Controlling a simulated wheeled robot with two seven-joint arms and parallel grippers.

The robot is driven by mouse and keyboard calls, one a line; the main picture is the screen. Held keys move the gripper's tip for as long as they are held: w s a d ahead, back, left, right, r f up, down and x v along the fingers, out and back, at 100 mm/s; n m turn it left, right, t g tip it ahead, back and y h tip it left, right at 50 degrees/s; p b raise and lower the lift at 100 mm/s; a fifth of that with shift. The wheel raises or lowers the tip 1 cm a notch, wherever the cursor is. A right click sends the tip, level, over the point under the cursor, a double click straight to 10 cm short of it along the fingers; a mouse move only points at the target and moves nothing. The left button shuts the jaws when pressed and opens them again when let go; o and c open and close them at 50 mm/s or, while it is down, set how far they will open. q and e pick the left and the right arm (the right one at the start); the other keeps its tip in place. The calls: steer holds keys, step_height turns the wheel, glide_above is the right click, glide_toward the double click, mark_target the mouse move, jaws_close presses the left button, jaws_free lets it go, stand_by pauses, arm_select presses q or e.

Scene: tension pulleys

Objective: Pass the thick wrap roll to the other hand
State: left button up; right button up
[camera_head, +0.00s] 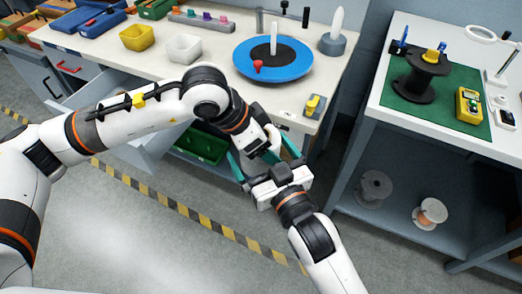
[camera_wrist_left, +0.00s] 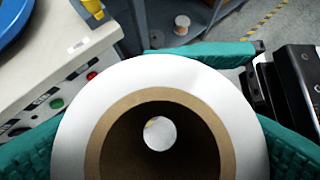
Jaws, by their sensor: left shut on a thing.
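The thick wrap roll (camera_wrist_left: 85,100) is white with a brown cardboard core and fills the lower middle of the left wrist view, its open end facing the camera. My left gripper (camera_wrist_left: 160,150) is shut on it, with a teal finger on each side. In the head view the roll is mostly hidden between the grippers. My right gripper (camera_head: 264,158) meets it from the lower right, its teal fingers spread wide on either side of the roll. In the wrist view one right finger (camera_wrist_left: 205,50) lies along the roll's far edge; whether it touches is unclear.
The white workbench (camera_head: 215,75) behind holds a blue turntable (camera_head: 300,66), a yellow bin (camera_head: 137,37) and a white bin (camera_head: 184,48). A second table with a green mat (camera_head: 440,117) stands right, with spools (camera_head: 375,187) on its lower shelf. An open drawer (camera_head: 150,140) juts out left.

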arm_select(q)
steer(key=shift+r, duration=0.1)
arm_select(e)
steer(key=shift+w, duration=0.1)
steer(key=shift+c, duration=0.6)
steer(key=shift+a, duration=0.15)
steer(key=c, duration=1.2)
arm_select(q)
steer(key=o, duration=1.3)
arm_select(e)
steer(key=shift+r, duration=0.1)
